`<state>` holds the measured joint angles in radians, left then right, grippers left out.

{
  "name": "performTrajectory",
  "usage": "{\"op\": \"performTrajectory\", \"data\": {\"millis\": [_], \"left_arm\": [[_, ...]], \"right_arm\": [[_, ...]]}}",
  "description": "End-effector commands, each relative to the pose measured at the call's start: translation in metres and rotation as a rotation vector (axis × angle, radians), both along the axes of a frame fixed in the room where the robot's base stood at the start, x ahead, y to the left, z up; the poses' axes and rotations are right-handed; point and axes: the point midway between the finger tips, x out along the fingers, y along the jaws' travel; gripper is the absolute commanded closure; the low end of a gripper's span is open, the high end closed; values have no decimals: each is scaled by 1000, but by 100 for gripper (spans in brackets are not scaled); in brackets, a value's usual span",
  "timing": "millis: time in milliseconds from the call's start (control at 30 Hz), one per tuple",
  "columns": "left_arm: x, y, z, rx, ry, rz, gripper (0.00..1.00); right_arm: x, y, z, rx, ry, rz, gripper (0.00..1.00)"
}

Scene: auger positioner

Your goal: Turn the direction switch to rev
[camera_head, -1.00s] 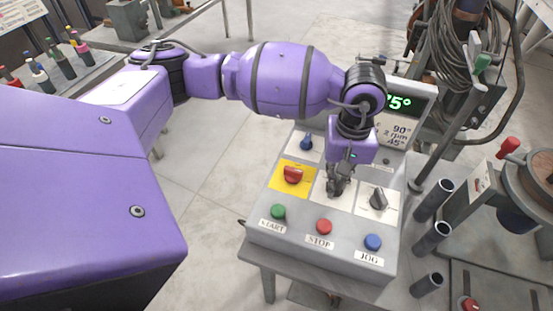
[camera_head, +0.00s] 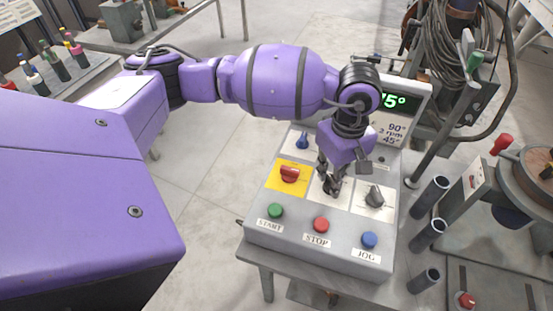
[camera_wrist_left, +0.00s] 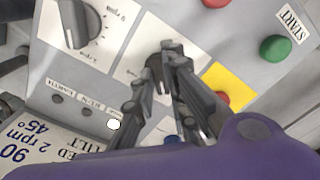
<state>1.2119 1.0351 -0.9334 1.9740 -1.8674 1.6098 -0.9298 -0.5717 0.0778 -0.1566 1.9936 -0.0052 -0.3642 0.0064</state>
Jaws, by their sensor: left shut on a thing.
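The control panel (camera_head: 284,229) stands on a grey table. My left gripper (camera_head: 331,190) reaches down onto the white plate in the middle of the panel. In the left wrist view its two dark fingers (camera_wrist_left: 163,52) are closed around a dark knob (camera_wrist_left: 154,73) on that plate. This appears to be the direction switch; the fingers hide most of it and I cannot read its marks or setting. My right gripper does not show.
A red switch on a yellow plate (camera_head: 290,173) is left of the gripper, a grey rpm knob (camera_head: 375,196) right. Green START (camera_head: 276,210), red STOP (camera_head: 321,224) and blue JOG (camera_head: 369,240) buttons line the front. Behind stands a lit display (camera_head: 404,101).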

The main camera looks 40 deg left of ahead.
Motion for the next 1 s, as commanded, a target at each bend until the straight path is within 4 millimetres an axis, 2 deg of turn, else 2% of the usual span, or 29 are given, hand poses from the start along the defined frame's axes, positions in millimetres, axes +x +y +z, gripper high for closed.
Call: {"op": "performTrajectory", "data": {"millis": [333,367,500,833,1000], "left_arm": [[4,1,4,2,-10,7,100],[4,1,4,2,-10,7,85],[3,1,3,2,-9,5,69],[2,0,4,0,-6,3,69],[3,0,26,-1,-11,2,69]], "right_arm": [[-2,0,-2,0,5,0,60],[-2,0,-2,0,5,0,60],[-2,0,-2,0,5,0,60],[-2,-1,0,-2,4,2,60],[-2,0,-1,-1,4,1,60]]}}
